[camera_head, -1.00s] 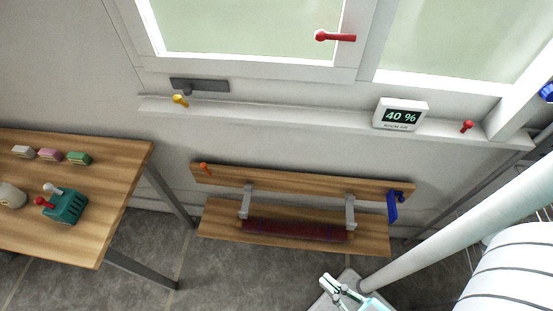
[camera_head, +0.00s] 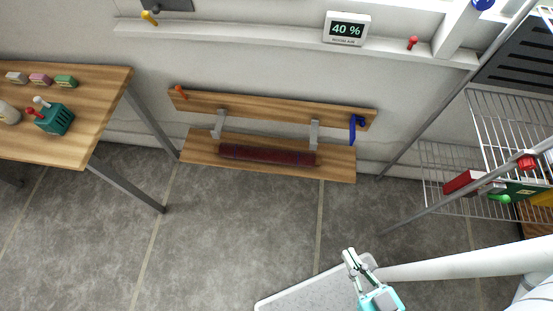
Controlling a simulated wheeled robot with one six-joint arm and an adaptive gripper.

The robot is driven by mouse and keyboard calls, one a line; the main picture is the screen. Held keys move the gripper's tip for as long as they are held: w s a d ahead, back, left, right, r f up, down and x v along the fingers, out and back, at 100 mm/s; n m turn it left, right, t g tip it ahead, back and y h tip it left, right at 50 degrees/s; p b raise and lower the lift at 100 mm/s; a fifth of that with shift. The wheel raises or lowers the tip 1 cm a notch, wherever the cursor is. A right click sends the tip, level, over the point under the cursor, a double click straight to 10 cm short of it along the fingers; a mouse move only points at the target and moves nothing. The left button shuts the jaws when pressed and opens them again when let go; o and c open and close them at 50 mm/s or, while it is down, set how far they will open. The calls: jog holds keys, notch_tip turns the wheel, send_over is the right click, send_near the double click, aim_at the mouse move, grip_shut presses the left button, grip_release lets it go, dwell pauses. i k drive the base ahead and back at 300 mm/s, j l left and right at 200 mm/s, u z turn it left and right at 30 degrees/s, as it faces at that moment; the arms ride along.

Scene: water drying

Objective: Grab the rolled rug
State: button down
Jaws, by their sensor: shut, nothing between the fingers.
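The rolled rug (camera_head: 268,155) is a dark red roll lying lengthwise on the lower plank of the wooden wall shelf (camera_head: 190,152), under the window sill. Two grey brackets stand up from that plank near the roll. My gripper (camera_head: 348,254) is at the bottom right of the view, well in front of the shelf and apart from the rug. Its slim fingers are together and nothing shows between them.
A wooden table (camera_head: 95,147) with a teal box (camera_head: 54,119) stands at the left. A wire rack (camera_head: 440,205) stands at the right. A blue item (camera_head: 356,130) hangs at the shelf's right end. Grey floor (camera_head: 235,225) before the shelf is clear.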

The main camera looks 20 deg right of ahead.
aim_at(289, 158)
jog(key=i+j, duration=0.1)
jog(key=i, duration=0.65)
jog(key=i+j+u, duration=0.15)
jog(key=i, duration=0.55)
